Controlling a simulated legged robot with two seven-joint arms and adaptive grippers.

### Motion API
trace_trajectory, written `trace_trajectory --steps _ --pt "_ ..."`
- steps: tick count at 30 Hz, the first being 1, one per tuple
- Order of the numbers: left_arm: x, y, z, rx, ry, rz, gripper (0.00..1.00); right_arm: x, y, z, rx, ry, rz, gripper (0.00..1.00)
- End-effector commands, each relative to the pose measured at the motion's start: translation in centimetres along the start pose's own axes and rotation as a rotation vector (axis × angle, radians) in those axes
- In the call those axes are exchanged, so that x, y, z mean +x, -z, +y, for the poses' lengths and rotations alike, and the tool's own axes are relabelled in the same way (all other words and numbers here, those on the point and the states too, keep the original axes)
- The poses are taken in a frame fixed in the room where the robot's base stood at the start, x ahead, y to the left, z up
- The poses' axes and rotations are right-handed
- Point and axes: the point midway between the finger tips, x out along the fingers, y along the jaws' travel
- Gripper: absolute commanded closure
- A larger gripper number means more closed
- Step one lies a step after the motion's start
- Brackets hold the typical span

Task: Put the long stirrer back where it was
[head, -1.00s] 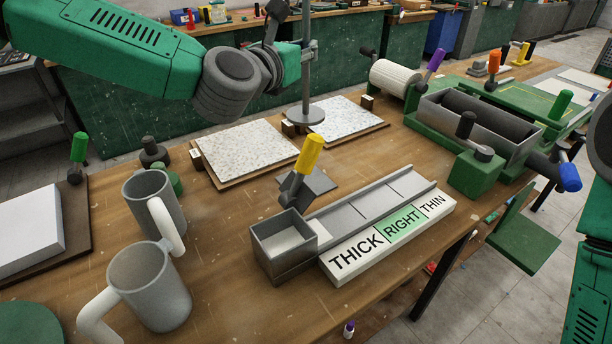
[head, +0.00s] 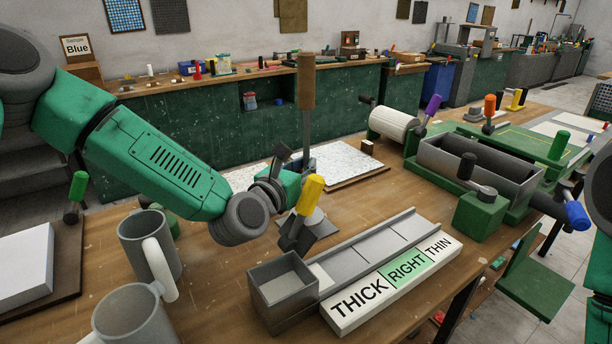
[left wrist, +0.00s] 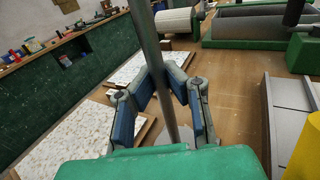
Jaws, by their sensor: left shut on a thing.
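The long stirrer has a brown handle (head: 306,82) and a thin grey rod (head: 308,128). It stands upright in my left gripper (head: 283,183), which is shut around the rod. Its grey disc foot (head: 313,217) shows partly behind a yellow-handled tool (head: 310,195); I cannot tell whether the disc touches anything below. In the left wrist view the rod (left wrist: 167,90) runs between the blue pads of the left gripper (left wrist: 168,105). My right gripper is not in view; only parts of my right arm show at the right edge.
An open grey box (head: 283,290) and a gauge marked THICK, RIGHT, THIN (head: 392,283) stand in front of the stirrer. Two grey mugs (head: 140,250) are at the left. A speckled sheet (head: 348,168) lies behind. A green press (head: 480,165) stands at the right.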

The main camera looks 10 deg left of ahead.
Motion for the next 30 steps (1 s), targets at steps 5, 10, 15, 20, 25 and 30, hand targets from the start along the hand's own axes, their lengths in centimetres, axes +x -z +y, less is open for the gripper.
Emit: trace_trajectory --steps 5,10,15,20,25,30 --pt "0.1 2.1 0.0 0.001 0.000 -0.001 1.00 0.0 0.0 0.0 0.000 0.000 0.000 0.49" --pt "0.1 2.1 0.0 0.000 0.000 -0.002 1.00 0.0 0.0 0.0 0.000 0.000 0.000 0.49" --pt "0.0 2.3 0.0 0.000 0.000 0.001 0.85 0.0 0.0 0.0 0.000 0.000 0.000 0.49" --pt "0.0 2.3 0.0 0.000 0.000 0.001 0.85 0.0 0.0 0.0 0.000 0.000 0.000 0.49" --pt "-0.8 2.3 0.0 -0.002 0.000 0.002 0.85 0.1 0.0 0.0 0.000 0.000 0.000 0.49" --pt "-3.7 2.3 0.1 -0.005 0.000 0.003 0.85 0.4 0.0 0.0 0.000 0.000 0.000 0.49"
